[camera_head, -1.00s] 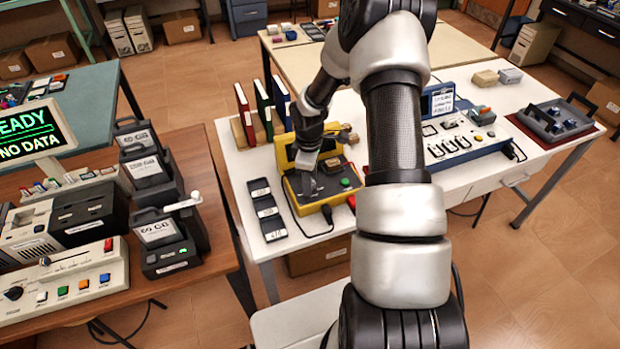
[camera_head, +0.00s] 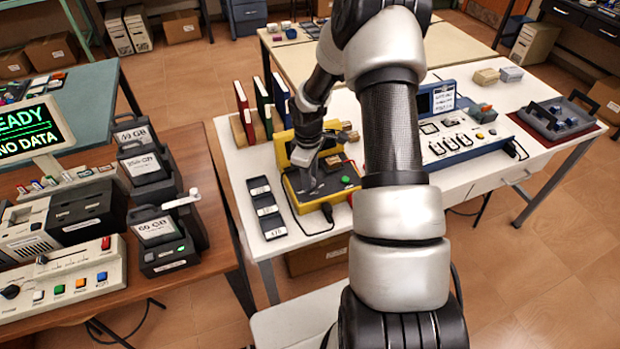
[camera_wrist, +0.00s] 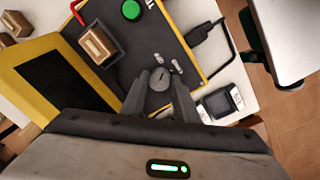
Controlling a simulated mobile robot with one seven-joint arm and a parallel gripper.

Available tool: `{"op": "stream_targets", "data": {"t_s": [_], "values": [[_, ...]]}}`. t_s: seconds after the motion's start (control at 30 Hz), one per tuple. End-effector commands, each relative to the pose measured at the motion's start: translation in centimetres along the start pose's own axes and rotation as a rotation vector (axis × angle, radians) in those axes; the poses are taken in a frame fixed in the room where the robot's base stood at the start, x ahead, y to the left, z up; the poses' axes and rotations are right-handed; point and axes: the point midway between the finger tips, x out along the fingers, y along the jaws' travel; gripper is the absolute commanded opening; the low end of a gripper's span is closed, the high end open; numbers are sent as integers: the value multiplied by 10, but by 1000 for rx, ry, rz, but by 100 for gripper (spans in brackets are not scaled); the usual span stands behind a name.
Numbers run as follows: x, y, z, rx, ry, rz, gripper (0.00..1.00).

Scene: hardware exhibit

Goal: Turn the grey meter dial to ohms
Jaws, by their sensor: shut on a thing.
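The yellow-framed meter (camera_head: 336,190) with a dark face lies on the white table. In the wrist view its grey round dial (camera_wrist: 160,79) shows between the two fingers of my gripper (camera_wrist: 158,86). The fingers are shut on the dial, one on each side. A pale line crosses the dial's top. Small white marks show on the face near it, too small to read. In the head view my gripper (camera_head: 308,185) is over the left part of the meter's face and hides the dial.
A green button (camera_wrist: 131,10) and a tan block (camera_wrist: 98,46) are on the meter face. A yellow-edged dark screen (camera_wrist: 52,81) stands up at left. Black and red cables leave the meter. Small label trays (camera_head: 264,208) lie left of it; binders (camera_head: 262,105) stand behind.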

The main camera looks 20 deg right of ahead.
Motion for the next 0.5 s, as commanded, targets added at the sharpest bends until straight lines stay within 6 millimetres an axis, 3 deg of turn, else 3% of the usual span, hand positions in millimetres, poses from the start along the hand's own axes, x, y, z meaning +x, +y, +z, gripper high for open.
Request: {"op": "stream_targets", "data": {"t_s": [0.5], "values": [[2,0,-2,418,-24,2,5]]}}
